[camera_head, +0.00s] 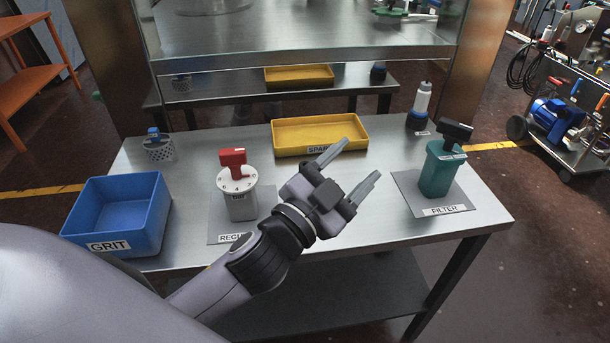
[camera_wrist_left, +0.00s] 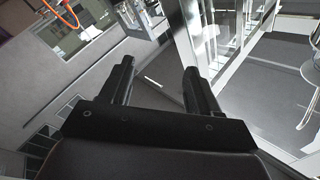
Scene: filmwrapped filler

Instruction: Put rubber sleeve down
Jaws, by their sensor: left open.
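My left gripper (camera_head: 362,157) is open above the middle of the steel table, its two fingers spread and pointing to the back right. The left wrist view (camera_wrist_left: 159,65) also shows the two dark fingers apart with nothing between them. I cannot make out a rubber sleeve in either view. My left forearm and hand hide part of the table's front. My right gripper is not in view.
The steel table (camera_head: 385,227) carries a blue GRIT bin (camera_head: 150,205), a red-handled canister (camera_head: 240,205), a yellow tray (camera_head: 290,148), a teal filter housing (camera_head: 440,172), a blue-and-white bottle (camera_head: 422,100) and a small basket (camera_head: 158,152). Bare metal shows between gripper and filter mat.

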